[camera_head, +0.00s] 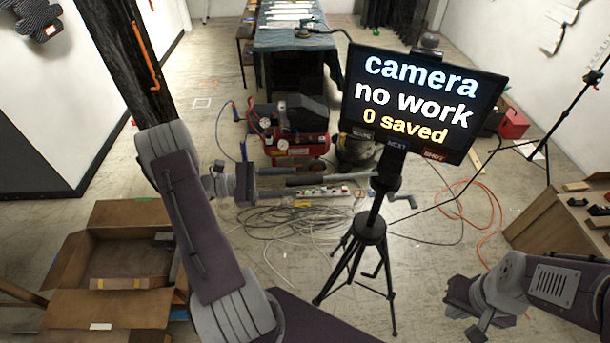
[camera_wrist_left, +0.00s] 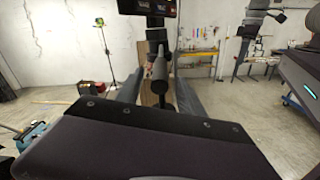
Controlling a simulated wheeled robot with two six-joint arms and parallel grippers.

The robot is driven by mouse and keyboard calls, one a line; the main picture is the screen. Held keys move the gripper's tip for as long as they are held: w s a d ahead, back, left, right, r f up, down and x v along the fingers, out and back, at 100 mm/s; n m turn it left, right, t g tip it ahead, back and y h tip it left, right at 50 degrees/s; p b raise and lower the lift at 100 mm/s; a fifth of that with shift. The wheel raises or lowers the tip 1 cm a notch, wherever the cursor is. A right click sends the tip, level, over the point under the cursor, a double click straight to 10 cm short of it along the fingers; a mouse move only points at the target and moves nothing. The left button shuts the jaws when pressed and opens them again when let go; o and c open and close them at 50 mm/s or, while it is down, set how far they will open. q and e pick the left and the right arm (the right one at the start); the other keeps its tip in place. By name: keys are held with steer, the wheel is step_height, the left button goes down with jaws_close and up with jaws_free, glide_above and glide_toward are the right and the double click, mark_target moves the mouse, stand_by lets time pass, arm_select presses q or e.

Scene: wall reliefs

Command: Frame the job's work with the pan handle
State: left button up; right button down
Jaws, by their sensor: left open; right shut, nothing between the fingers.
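The camera screen (camera_head: 420,100) stands on a black tripod (camera_head: 370,230) and reads "camera no work 0 saved", with small labels along its lower edge. The pan handle (camera_head: 340,178) is a dark rod sticking out left from the tripod head. My left gripper (camera_head: 294,183) is open, and its fingers lie about on either side of the handle's free end. In the left wrist view the handle (camera_wrist_left: 159,68) points towards me between the fingers (camera_wrist_left: 161,100), with no clear contact. My right gripper (camera_head: 466,312) is low at the right, apart from the tripod, shut and empty.
An open cardboard box (camera_head: 120,260) lies at the left. A cloth-covered table (camera_head: 290,40) stands at the back. A wooden bench (camera_head: 555,220) is at the right.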

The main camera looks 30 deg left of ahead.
mark_target(305, 181)
arm_select(q)
steer(key=p+x, duration=0.2)
steer(key=x, duration=0.3)
steer(key=shift+w+d+r, duration=0.1)
steer(key=shift+d+r, duration=0.05)
steer(key=shift+d, duration=0.1)
steer(key=shift+w+d, duration=0.1)
steer(key=shift+a, duration=0.25)
steer(key=shift+c, duration=0.4)
steer(key=shift+d, duration=0.1)
jaws_close()
